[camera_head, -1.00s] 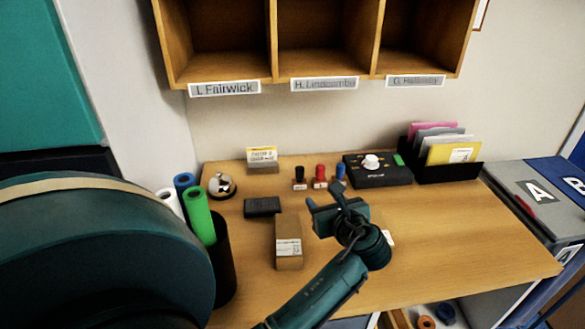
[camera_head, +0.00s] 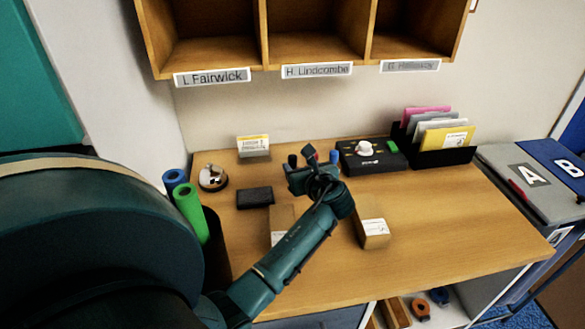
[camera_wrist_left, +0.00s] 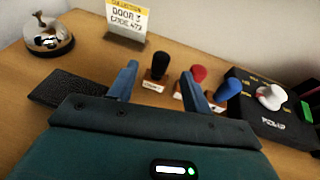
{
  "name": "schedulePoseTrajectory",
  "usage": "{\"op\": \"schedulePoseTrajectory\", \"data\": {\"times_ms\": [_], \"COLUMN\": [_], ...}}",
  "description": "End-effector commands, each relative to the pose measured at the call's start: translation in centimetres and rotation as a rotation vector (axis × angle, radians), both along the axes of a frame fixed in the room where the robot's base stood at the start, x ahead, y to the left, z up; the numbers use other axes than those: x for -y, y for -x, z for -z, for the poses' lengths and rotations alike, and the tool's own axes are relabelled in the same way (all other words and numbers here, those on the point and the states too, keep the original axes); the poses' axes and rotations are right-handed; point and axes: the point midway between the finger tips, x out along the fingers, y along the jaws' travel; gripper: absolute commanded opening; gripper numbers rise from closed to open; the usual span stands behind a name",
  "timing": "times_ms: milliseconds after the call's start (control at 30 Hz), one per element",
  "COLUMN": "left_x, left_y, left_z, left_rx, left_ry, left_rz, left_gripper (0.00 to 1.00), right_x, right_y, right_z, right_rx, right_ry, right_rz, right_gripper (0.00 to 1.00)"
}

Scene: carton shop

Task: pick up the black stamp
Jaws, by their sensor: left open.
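The black stamp (camera_wrist_left: 159,66) stands upright on a small labelled base in the left wrist view. A red stamp (camera_wrist_left: 199,73) and a blue stamp (camera_wrist_left: 229,88) stand to its right. My left gripper (camera_head: 312,163) is open and empty. In the left wrist view its two fingers point toward the stamps, and the black stamp shows in the gap between them, seemingly just beyond the tips. The right finger covers part of the red stamp. In the head view the gripper hides most of the stamp row. My right gripper is not in view.
A black device (camera_head: 372,158) with a white knob stands right of the stamps. A sign card (camera_head: 253,146), a bell (camera_head: 213,177) and a black pad (camera_head: 255,197) lie left. Brown boxes (camera_head: 374,232) are near my arm. The table's right front (camera_head: 460,230) is clear.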

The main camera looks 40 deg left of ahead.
Motion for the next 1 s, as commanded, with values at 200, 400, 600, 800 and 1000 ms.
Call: {"op": "schedulePoseTrajectory", "data": {"times_ms": [200, 400, 600, 800, 1000], "left_x": [-2.9, -3.8, -3.7, -3.7, -3.7], "left_y": [-1.7, -2.1, -2.1, -2.1, -2.1], "left_z": [0.5, 1.0, 1.0, 1.0, 1.0], "left_rx": [0.0, 0.0, 0.0, 0.0, 0.0], "left_ry": [-0.002, -0.001, -0.001, -0.001, 0.0], "left_rz": [-0.002, 0.0, 0.0, 0.0, 0.0], "left_gripper": [0.49, 0.49, 0.46, 0.3, 0.13], "right_x": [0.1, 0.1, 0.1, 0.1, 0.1], "right_y": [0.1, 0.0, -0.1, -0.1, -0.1], "right_z": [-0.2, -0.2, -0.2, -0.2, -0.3], "right_rx": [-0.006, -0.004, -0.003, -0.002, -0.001], "right_ry": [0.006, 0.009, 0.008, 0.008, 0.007], "right_rz": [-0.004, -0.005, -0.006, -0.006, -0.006], "right_gripper": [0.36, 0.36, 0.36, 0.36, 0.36]}}
